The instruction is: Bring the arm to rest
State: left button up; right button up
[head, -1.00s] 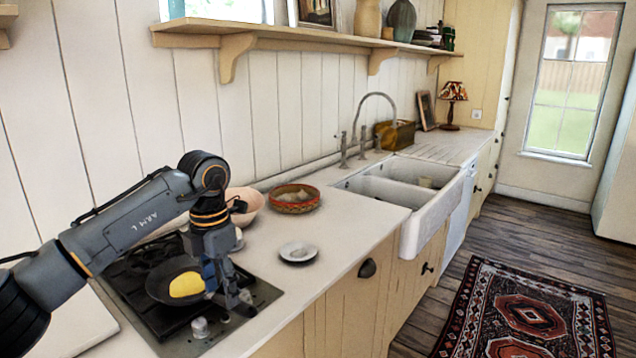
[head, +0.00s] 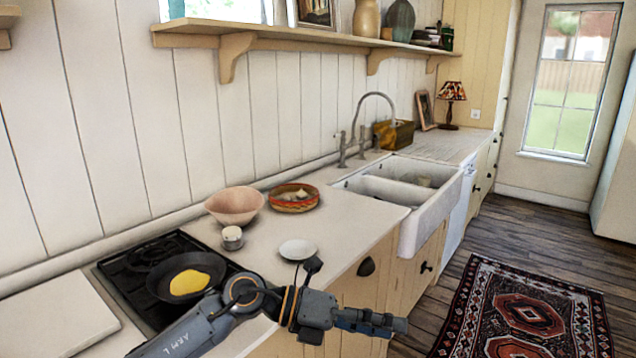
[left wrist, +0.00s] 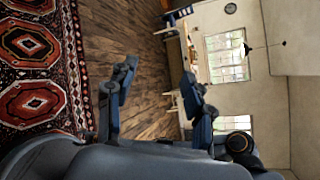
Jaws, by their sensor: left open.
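My left arm reaches in from the bottom of the head view, and its left gripper (head: 388,325) points to the right, in front of the cabinet fronts and clear of the counter. In the left wrist view the two fingers of the left gripper (left wrist: 158,92) are spread apart with nothing between them. The wooden floor and a far wall show beyond them. My right gripper is not in view.
A black pan (head: 160,282) with yellow food sits on the stove (head: 125,270). A pink bowl (head: 235,205), a small jar (head: 232,238), a patterned basket (head: 294,200) and a white saucer (head: 298,250) stand on the counter (head: 345,235). A rug (head: 530,315) lies on the floor.

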pick_arm(q)
jog(key=w+a+r+n+t+h, duration=0.1)
jog(key=w+a+r+n+t, duration=0.15)
jog(key=n+t, duration=0.6)
jog(key=w+a+r+n+t+h, duration=0.1)
jog(key=a+r+n+t, duration=0.3)
jog(key=n+t, duration=0.5)
jog(key=s+a+f+n+y, duration=0.1)
jog(key=a+f+n+y, duration=1.55)
jog(key=n, duration=0.25)
jog(key=s+a+f+n+g+y, duration=0.1)
jog(key=s+a+f+n+g, duration=0.45)
jog(key=s+f, duration=0.6)
jog(key=s+a+f+g, duration=0.1)
jog(key=s+f+g, duration=0.3)
jog(key=s, duration=0.4)
jog(key=s+a+f+g, duration=0.1)
jog(key=s+f+g, duration=0.3)
jog(key=s, duration=0.4)
notch_tip(320, 180, down, 24)
jog(key=s+a+f+g, duration=0.2)
jog(key=s+a+f, duration=0.1)
jog(key=s+f, duration=1.4)
jog(key=shift+s+f+m, duration=0.2)
jog(key=shift+s+m, duration=0.1)
jog(key=shift+s, duration=0.05)
